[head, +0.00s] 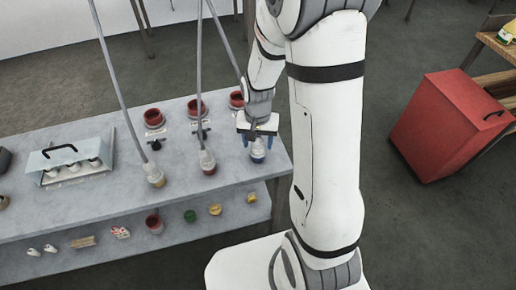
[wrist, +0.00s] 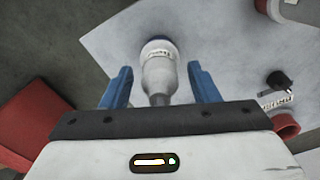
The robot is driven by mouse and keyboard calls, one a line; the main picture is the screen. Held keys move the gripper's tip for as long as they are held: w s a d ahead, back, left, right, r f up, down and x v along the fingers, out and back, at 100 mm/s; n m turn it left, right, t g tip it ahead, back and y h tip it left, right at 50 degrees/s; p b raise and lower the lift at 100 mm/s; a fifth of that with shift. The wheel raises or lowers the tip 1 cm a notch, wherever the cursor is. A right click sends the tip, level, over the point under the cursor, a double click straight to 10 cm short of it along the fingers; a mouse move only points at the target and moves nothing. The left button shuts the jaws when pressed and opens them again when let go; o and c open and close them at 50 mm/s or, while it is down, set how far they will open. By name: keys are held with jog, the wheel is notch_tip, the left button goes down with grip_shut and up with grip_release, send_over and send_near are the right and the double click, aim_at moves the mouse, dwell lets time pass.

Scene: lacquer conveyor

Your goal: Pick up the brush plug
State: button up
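A whitish bottle-shaped plug with a blue end, which looks like the brush plug (head: 258,151), stands near the right end of the grey table. It also shows in the wrist view (wrist: 159,70), its narrow neck towards my gripper. My gripper (head: 258,140) is right at it. In the wrist view the blue fingers of my gripper (wrist: 161,84) stand on either side of the plug, with a gap on both sides. The gripper is open and holds nothing. Two similar plugs on hoses, one red-ended (head: 207,163) and one yellow-ended (head: 156,178), stand to the left.
Red-filled pots (head: 154,118) line the back of the grey table (head: 110,200). A lidded box (head: 70,160) stands at left. A lower shelf holds small coloured items, including a green one (head: 190,216). A red cabinet (head: 440,125) stands at right, with open floor between.

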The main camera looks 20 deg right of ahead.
jog(key=c, duration=1)
jog(key=shift+r, duration=0.15)
